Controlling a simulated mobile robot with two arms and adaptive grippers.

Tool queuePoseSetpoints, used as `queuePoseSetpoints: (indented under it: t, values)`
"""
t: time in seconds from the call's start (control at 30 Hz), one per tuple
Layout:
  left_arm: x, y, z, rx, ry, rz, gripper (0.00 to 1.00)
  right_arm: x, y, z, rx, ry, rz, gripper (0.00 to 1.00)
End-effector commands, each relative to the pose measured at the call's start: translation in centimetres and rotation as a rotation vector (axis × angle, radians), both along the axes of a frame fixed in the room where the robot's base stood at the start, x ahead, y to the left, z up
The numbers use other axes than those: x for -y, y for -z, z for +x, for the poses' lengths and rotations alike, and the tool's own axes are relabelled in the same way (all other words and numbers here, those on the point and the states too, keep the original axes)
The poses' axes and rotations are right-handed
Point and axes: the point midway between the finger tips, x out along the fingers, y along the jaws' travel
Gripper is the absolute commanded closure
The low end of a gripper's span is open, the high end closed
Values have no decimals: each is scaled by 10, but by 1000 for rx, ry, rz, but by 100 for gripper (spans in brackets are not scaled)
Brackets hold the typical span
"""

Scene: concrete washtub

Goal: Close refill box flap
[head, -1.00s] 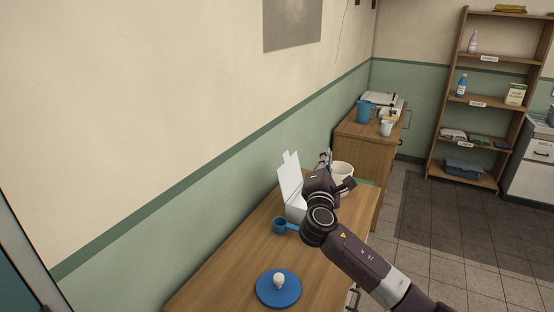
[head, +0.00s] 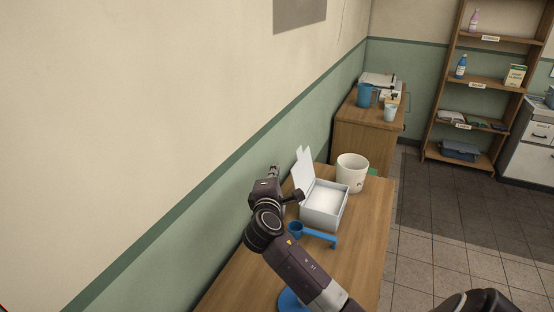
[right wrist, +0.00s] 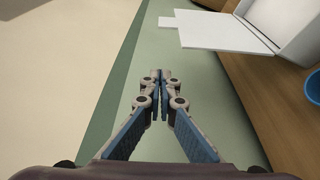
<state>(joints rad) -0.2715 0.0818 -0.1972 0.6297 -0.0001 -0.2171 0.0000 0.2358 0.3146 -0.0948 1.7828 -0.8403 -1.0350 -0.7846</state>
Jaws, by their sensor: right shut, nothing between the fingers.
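The white refill box (head: 322,219) sits on the wooden table with its top open, showing pale white contents. Its flap (head: 304,171) stands raised at the wall side, with a narrow tab at its top. My right gripper (head: 274,171) is shut and empty, left of the flap near the green wall. In the right wrist view the closed fingertips (right wrist: 160,75) are clear of the flap (right wrist: 218,31), which extends left from the box (right wrist: 288,25). My left gripper is not in view.
A blue scoop (head: 318,235) lies in front of the box, close to my right arm. A white bucket (head: 352,171) stands behind it. A blue disc (head: 290,301) is partly hidden by my arm. The table's right side (head: 366,240) is clear.

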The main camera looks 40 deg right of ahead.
Motion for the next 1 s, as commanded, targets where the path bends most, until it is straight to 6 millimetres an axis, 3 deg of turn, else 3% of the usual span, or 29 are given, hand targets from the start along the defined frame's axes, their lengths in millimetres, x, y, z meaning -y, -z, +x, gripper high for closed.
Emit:
queuePoseSetpoints:
  t: [0.3, 0.47, 0.6, 0.8, 1.0]
  values:
    - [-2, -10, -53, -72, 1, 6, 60, 36, 1, 36, 0, 3, -1, 100]
    - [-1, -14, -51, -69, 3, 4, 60, 54, 4, 55, -1, 3, -2, 100]
    - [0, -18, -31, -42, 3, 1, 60, 68, 5, 69, 0, 2, -3, 100]
    - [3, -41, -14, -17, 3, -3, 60, 79, -3, 41, -1, 1, -2, 100]
    - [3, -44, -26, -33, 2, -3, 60, 83, -3, 33, -1, 1, -1, 100]
